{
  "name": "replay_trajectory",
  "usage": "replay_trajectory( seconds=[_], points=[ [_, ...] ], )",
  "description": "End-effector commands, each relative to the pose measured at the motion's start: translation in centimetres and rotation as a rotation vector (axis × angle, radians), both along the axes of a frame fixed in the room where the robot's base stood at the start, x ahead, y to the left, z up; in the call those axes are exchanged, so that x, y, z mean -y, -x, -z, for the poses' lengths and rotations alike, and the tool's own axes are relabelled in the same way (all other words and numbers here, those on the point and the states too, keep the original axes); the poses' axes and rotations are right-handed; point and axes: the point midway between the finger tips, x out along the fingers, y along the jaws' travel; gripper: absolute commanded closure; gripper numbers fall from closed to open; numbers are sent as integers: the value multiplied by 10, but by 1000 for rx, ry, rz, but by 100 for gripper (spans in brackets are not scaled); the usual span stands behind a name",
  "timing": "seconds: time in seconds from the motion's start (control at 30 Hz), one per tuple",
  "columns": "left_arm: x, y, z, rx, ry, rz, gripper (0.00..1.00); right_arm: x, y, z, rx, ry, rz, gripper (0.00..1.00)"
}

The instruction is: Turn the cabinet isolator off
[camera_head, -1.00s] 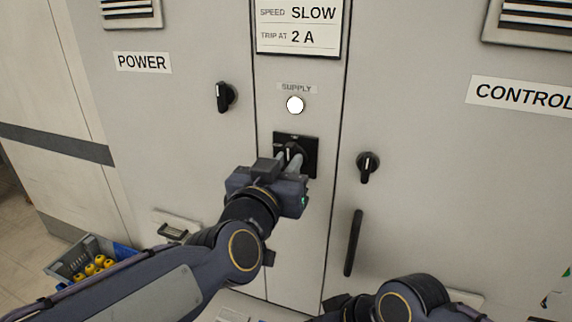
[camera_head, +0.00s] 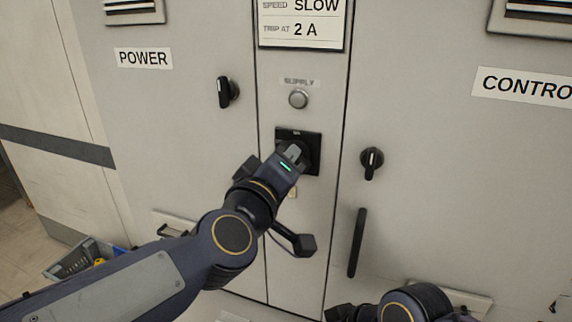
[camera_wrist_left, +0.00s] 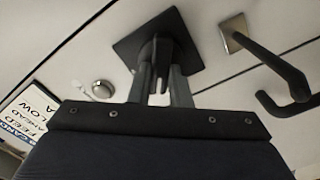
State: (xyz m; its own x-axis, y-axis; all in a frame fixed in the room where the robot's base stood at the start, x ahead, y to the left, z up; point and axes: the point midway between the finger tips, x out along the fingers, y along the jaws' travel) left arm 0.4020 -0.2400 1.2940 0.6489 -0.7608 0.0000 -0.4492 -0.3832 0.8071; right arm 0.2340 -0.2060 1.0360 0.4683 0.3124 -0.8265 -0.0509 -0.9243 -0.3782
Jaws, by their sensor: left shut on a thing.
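The cabinet isolator (camera_head: 312,140) is a black rotary handle on a square black plate, on the narrow middle panel below the round SUPPLY lamp (camera_head: 298,99). The lamp is grey and unlit. My left gripper (camera_head: 293,152) is at the isolator, shut on its handle; the wrist is rolled over. In the left wrist view, the two fingers (camera_wrist_left: 160,88) lie either side of the black handle (camera_wrist_left: 162,50), with the plate behind it. The gripper hides much of the handle in the head view. My right arm (camera_head: 400,303) shows at the bottom edge; its gripper cannot be made out clearly.
A black knob (camera_head: 228,92) is on the POWER door at left. Another knob (camera_head: 371,162) and a long black door handle (camera_head: 356,243) are on the CONTROL door at right. A grey bin (camera_head: 82,258) with yellow items stands at lower left.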

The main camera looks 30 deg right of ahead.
Motion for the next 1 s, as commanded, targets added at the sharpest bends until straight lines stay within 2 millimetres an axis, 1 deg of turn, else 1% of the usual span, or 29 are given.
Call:
replay_trajectory(
  seconds=[0.2,0.5,0.7,1.0],
  points=[
    [-1,-1,3,-157,134,-1,100,0,0,8,0,0,0,64],
    [-1,-2,4,-339,289,-1,100,0,0,16,0,0,0,64],
    [-1,-2,5,-421,359,-1,100,0,0,20,0,0,0,64],
    [-1,-1,5,-476,405,-1,100,0,0,22,0,0,0,64]
  ],
)
